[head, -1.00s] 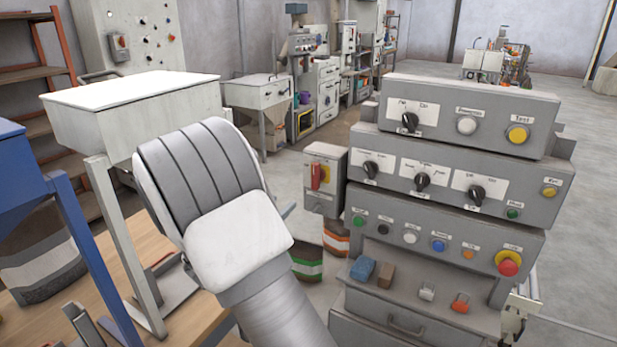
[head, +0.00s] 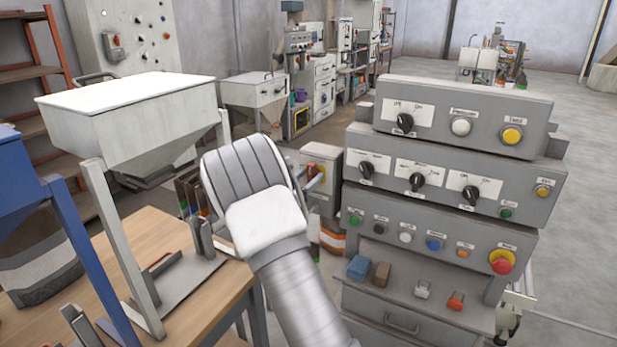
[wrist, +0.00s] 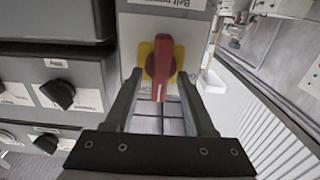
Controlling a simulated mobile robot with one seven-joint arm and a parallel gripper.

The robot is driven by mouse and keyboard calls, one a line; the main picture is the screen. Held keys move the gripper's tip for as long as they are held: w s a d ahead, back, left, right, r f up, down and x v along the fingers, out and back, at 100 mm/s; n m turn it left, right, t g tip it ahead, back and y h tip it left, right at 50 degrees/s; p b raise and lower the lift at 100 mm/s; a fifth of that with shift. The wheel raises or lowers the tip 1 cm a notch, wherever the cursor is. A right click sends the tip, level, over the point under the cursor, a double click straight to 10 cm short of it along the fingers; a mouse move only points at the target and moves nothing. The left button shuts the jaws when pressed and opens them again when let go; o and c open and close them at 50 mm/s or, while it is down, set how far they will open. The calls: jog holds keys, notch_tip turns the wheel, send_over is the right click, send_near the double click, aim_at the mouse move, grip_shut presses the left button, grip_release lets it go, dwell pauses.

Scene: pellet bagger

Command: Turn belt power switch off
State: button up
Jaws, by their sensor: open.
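The belt power switch is a red handle (wrist: 160,68) on a yellow plate (wrist: 146,52), on a grey box with a partly cut-off "Belt" label above. In the wrist view the handle stands roughly upright. My gripper (wrist: 162,82) is open in front of it, with one dark finger on each side of the handle; I cannot tell whether either finger touches it. In the head view the switch box (head: 322,160) stands left of the control panel, and my arm hides part of it and the gripper.
The stacked grey control panel (head: 455,178), with knobs, buttons and a red emergency stop (head: 501,263), stands close on the right. A wooden table (head: 185,245) with a white-topped hopper (head: 130,95) is on the left. Open floor lies to the far right.

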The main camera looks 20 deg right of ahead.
grip_shut()
dwell(0.3)
jog(key=n+p, duration=0.3)
jog(key=n, duration=0.1)
jog(key=shift+w+a+r, duration=0.1)
jog(key=shift+w, duration=0.05)
jog(key=n+p, duration=0.2)
jog(key=n, duration=0.2)
jog(key=shift+w+a+n, duration=0.1)
jog(key=shift+n, duration=0.2)
jog(key=shift+w+f+n+p, duration=0.15)
jog(key=shift+n+p, duration=0.45)
jog(key=shift+n, duration=0.95)
jog(key=shift+s+f+n+p, duration=0.1)
jog(key=shift+f+n+p, duration=0.35)
jog(key=shift+n, duration=1.15)
jog(key=shift+w+n+p, duration=0.1)
jog(key=shift+n+p, duration=0.65)
jog(key=shift+n, duration=0.8)
